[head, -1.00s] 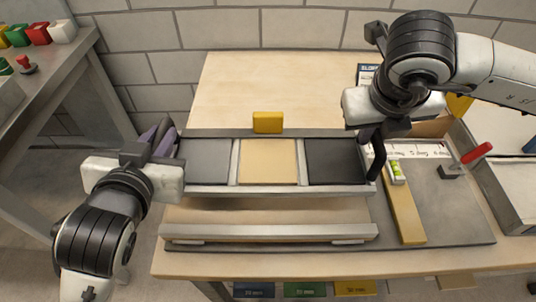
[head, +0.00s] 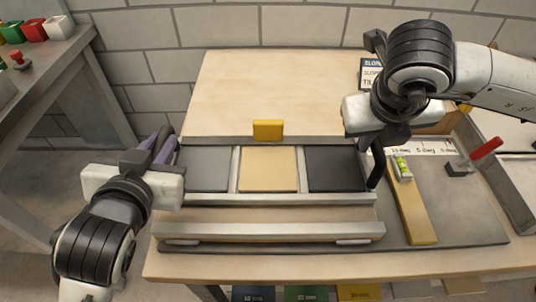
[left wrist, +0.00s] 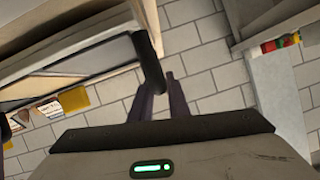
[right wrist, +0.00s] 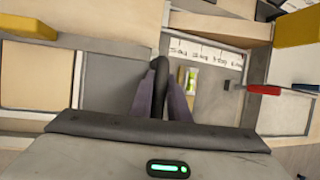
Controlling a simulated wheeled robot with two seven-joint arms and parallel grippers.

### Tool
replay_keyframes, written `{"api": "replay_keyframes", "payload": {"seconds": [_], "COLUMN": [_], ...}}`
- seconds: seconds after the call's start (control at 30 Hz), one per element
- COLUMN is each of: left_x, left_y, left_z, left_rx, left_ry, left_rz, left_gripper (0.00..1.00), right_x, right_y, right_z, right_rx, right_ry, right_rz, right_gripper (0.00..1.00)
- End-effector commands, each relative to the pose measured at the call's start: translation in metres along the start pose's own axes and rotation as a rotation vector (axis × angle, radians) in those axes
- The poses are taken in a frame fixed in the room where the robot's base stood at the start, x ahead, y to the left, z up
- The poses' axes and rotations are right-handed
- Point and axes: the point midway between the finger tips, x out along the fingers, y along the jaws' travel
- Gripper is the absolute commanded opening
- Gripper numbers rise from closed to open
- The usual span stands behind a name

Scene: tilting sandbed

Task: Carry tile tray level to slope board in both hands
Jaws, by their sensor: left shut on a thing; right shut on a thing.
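The tile tray (head: 304,170), a grey frame with grey, tan and dark tiles, looks roughly level in the head view. My left gripper (head: 160,150) is shut on its left handle, and my right gripper (head: 375,155) on its right handle. The dark handles show between the fingers in the left wrist view (left wrist: 148,65) and right wrist view (right wrist: 158,75). What I take for the slope board (head: 270,215) is a wooden panel with a pale front rail (head: 270,230). The tray covers most of it, and I cannot tell the gap between them.
A yellow block (head: 267,130) is at the tray's back edge. A wooden bar (head: 415,215) with a green spirit level (head: 402,168) lies right of the board. A red-handled clamp (head: 486,149) is further right. Coloured cups (head: 34,30) stand on the left bench.

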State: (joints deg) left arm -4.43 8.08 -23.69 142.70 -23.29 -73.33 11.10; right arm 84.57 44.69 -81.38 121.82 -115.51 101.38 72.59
Motion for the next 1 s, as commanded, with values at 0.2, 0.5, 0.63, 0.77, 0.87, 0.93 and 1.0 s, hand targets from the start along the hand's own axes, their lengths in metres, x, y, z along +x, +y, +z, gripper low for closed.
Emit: {"api": "replay_keyframes", "payload": {"seconds": [0.2, 0.5, 0.63, 0.77, 0.87, 0.93, 1.0], "left_x": [0.004, 0.005, 0.005, 0.004, 0.001, -0.002, -0.005], "left_y": [0.002, 0.003, 0.003, 0.002, 0.001, -0.001, -0.003], "left_z": [0.007, 0.011, 0.011, 0.008, 0.002, -0.005, -0.013], "left_rx": [-0.002, 0.000, 0.000, 0.000, 0.000, 0.000, 0.000], "left_ry": [0.014, 0.000, 0.000, 0.000, 0.000, 0.000, 0.000], "left_rz": [0.000, 0.001, 0.001, 0.000, 0.000, 0.000, 0.000], "left_gripper": [0.00, 0.34, 0.34, 0.34, 0.34, 0.34, 0.34], "right_x": [0.010, 0.011, 0.011, 0.008, 0.002, -0.005, -0.013], "right_y": [0.003, 0.003, 0.003, 0.002, 0.001, -0.001, -0.003], "right_z": [-0.002, -0.005, -0.005, -0.003, -0.001, 0.002, 0.005], "right_rx": [0.002, 0.000, 0.000, 0.000, 0.000, 0.000, 0.000], "right_ry": [-0.008, 0.000, 0.000, 0.000, 0.000, 0.000, 0.000], "right_rz": [0.002, 0.001, 0.000, 0.000, 0.000, 0.000, 0.000], "right_gripper": [0.00, 0.34, 0.34, 0.34, 0.34, 0.34, 0.34]}}
